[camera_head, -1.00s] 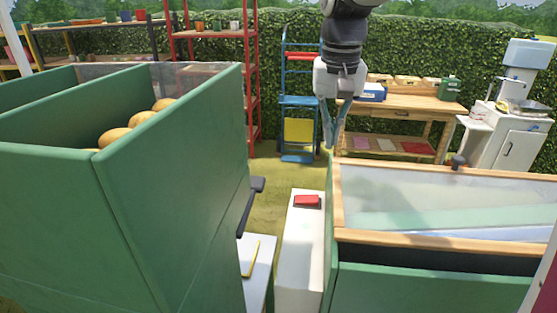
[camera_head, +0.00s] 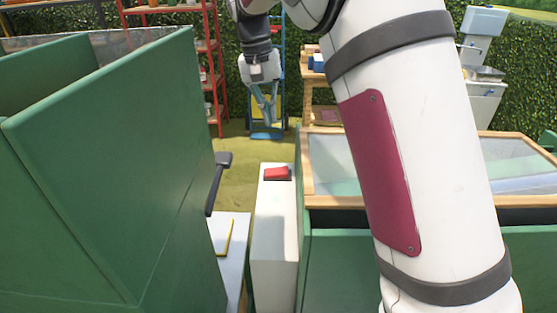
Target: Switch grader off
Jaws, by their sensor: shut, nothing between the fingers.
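A narrow white cabinet (camera_head: 275,225) stands between the green bin and the glass-topped green box. A red rocker switch (camera_head: 277,173) sits on its top near the far end. I cannot tell the switch's on or off position. A dark lever handle (camera_head: 217,182) sticks out from the green bin's right side. My gripper (camera_head: 268,122) is shut and empty, pointing down. In the picture it is above and slightly left of the red switch, apart from it.
The tall green bin (camera_head: 110,190) fills the left. The glass-topped green box (camera_head: 335,175) is at right, partly hidden by my arm. A white surface with a yellow strip (camera_head: 225,237) lies left of the cabinet. A red shelf (camera_head: 208,65) and a wooden table stand behind.

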